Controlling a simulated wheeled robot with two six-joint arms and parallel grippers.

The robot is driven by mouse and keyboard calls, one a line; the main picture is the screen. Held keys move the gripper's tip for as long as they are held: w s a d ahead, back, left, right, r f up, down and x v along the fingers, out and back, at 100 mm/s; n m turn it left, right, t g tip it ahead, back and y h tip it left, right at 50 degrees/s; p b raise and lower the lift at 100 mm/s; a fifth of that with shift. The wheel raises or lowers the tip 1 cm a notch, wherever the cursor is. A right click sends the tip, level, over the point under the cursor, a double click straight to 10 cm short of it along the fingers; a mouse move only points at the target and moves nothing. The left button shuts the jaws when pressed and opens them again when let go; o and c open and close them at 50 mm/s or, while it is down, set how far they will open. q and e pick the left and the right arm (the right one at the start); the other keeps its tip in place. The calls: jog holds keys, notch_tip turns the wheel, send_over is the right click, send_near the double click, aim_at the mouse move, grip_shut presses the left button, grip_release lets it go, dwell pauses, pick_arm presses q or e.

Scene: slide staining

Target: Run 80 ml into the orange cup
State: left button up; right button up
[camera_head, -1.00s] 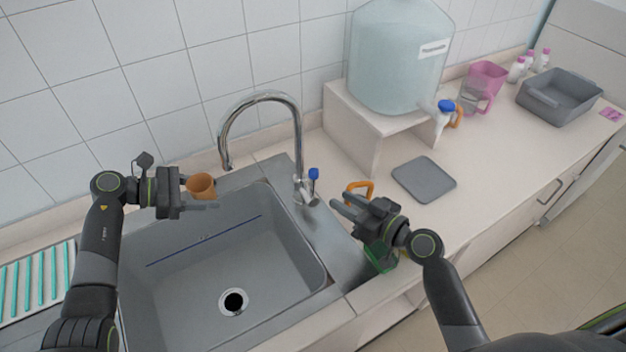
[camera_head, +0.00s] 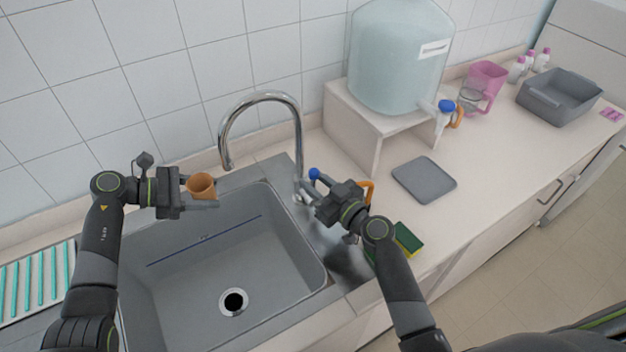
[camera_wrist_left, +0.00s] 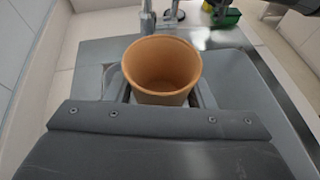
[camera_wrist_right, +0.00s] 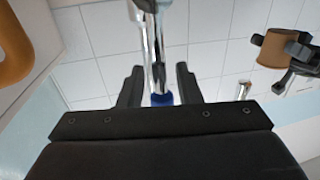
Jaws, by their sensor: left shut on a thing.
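The orange cup (camera_head: 201,184) is upright in my left gripper (camera_head: 204,193), above the sink's back left edge. In the left wrist view the cup (camera_wrist_left: 162,68) is between the fingers and no liquid shows inside. The chrome tap (camera_head: 262,97) arches over the sink; its spout end is right of the cup in the head view. The tap's blue-tipped lever (camera_head: 314,174) is at my right gripper (camera_head: 312,188). In the right wrist view its fingers (camera_wrist_right: 160,85) are apart, with the blue tip (camera_wrist_right: 162,98) appearing between them. Contact is unclear.
The grey sink (camera_head: 180,284) is empty. A large water container (camera_head: 392,70) with a blue-topped spigot stands on a raised shelf. A grey mat (camera_head: 424,180), pink jug (camera_head: 489,78) and grey tub (camera_head: 561,98) are right. A green-and-yellow sponge (camera_head: 407,239) lies beside my right arm.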

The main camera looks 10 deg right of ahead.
jog(key=shift+w+a, duration=0.2)
jog(key=shift+w, duration=0.2)
jog(key=shift+c, duration=0.2)
grip_shut()
